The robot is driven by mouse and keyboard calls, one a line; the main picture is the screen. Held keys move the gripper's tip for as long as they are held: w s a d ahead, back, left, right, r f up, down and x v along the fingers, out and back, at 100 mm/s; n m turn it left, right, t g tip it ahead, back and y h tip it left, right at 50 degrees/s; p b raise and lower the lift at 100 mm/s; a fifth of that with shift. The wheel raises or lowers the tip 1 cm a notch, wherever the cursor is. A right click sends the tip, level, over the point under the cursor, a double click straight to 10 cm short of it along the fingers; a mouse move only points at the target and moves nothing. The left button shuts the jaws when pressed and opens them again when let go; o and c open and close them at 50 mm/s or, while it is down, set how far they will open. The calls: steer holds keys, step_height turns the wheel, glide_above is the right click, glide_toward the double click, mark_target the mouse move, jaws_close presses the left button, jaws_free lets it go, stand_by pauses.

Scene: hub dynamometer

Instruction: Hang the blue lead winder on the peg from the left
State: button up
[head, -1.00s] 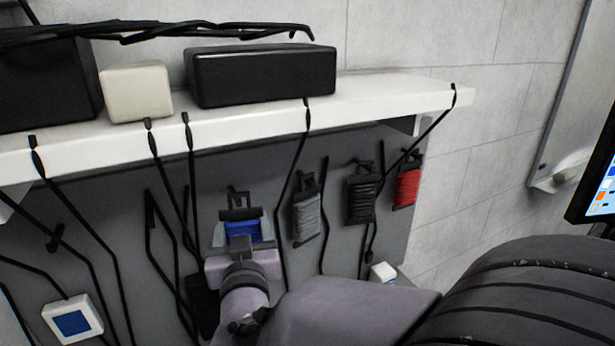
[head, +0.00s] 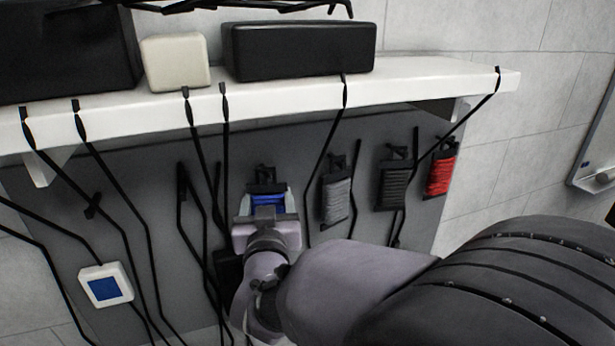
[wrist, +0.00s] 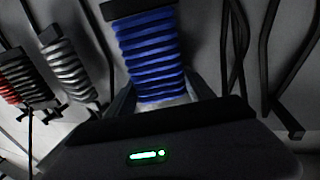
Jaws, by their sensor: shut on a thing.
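The blue lead winder (head: 268,201) has blue cord wound between dark end bars. My gripper (head: 267,214) is shut on its lower part, and the winder is upright in front of the grey panel. A dark peg (head: 265,172) shows just above its top bar; whether the winder touches or hangs on it I cannot tell. In the wrist view the blue winder (wrist: 148,55) rises between my gripper's fingers (wrist: 163,98), its top end cut by the frame edge. To its right in the head view hang a grey winder (head: 336,198), a black winder (head: 394,185) and a red winder (head: 441,172).
A white shelf (head: 290,101) overhangs the panel (head: 140,165), carrying black boxes and a cream box (head: 175,62). Several black leads hang from its edge, some close to my gripper. A small dark peg (head: 93,206) at left looks bare. A white-and-blue box (head: 105,287) is lower left.

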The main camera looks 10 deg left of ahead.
steer(key=shift+r, duration=0.1)
steer(key=o, duration=1.7)
steer(key=shift+d, duration=0.2)
steer(key=shift+a, duration=0.1)
steer(key=shift+s, duration=0.1)
